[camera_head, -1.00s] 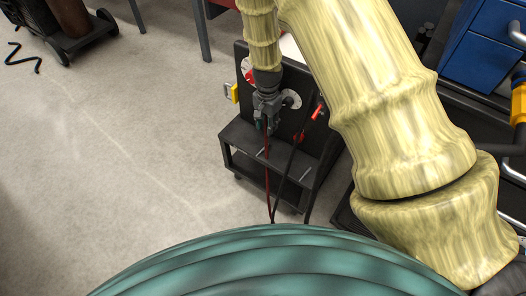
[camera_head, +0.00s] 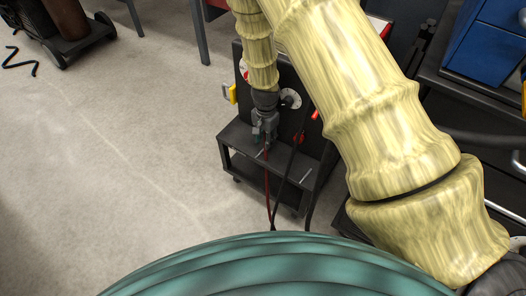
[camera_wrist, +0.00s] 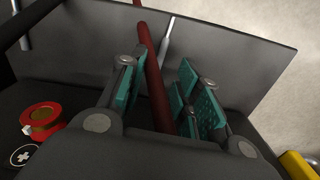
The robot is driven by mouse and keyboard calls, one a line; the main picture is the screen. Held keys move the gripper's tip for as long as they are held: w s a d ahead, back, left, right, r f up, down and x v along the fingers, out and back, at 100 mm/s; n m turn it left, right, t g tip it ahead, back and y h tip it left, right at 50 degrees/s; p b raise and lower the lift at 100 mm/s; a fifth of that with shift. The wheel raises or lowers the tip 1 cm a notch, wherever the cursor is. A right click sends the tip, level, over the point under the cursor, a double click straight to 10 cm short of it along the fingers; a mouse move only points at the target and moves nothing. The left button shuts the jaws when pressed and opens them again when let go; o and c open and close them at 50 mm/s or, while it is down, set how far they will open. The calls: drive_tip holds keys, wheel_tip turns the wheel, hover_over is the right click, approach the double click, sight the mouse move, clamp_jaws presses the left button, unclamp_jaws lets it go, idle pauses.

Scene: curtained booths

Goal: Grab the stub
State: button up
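My gripper (camera_head: 264,130) points down over the low shelf of a black wheeled cart (camera_head: 234,135). In the wrist view my gripper (camera_wrist: 168,95) is open, its two teal pads apart. A thin pale grey rod (camera_wrist: 167,38), perhaps the stub, shows beyond the fingers, near the gap between them; its lower end is hidden. A red cable (camera_wrist: 151,70) runs across the gap in front of it. Another pale rod (camera_wrist: 24,28) shows at the left edge of the wrist view; the head view shows a pale rod (camera_head: 306,176) on the shelf, right of my gripper.
The cart's upright panel has a white dial (camera_head: 290,98) and red connectors (camera_head: 315,115) with a black cable. A yellow part (camera_head: 231,93) sticks out at its left. Blue drawers (camera_head: 485,62) stand at right.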

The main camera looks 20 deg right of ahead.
sight(262, 152)
wheel_tip(262, 152, down, 4)
drive_tip(key=shift+r+b, duration=0.1)
drive_tip(key=shift+b, duration=0.3)
clamp_jaws()
drive_tip(key=shift+r, duration=0.1)
